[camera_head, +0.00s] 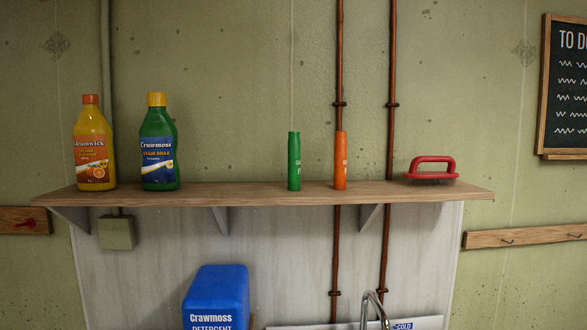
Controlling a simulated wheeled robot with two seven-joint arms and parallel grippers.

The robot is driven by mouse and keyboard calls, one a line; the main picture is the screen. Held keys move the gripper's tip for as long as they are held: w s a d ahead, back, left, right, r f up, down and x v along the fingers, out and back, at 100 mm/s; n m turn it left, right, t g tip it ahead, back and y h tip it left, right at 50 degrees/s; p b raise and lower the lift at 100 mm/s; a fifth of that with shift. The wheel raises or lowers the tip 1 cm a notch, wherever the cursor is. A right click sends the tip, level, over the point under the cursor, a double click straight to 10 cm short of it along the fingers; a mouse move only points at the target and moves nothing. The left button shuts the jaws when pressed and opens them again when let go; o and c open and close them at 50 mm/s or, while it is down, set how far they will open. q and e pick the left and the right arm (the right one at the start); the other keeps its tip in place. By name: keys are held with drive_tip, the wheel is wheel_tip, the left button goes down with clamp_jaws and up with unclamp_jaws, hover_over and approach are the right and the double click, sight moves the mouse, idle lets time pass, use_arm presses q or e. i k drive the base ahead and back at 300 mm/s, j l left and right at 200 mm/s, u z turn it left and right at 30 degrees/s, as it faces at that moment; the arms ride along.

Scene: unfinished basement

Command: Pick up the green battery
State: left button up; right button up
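A slim green cylinder (294,161), the green battery, stands upright on a wooden wall shelf (250,194), near the middle. Small pale lettering runs along its side. A similar orange cylinder (340,161) stands upright a short way to its right, with a gap between them. Neither of my grippers shows in the head view.
On the shelf's left stand a yellow cleaner bottle (94,150) and a green soap bottle (158,148). A red-handled brush (432,169) lies at the right. Below are a blue detergent container (216,298) and a faucet (374,308). Copper pipes (391,80) run up the wall behind.

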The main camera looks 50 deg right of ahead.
sight(295, 141)
drive_tip(key=i+j, duration=0.1)
drive_tip(key=j, duration=0.2)
drive_tip(key=i+j, duration=0.1)
drive_tip(key=j, duration=0.2)
drive_tip(key=z, duration=1.8)
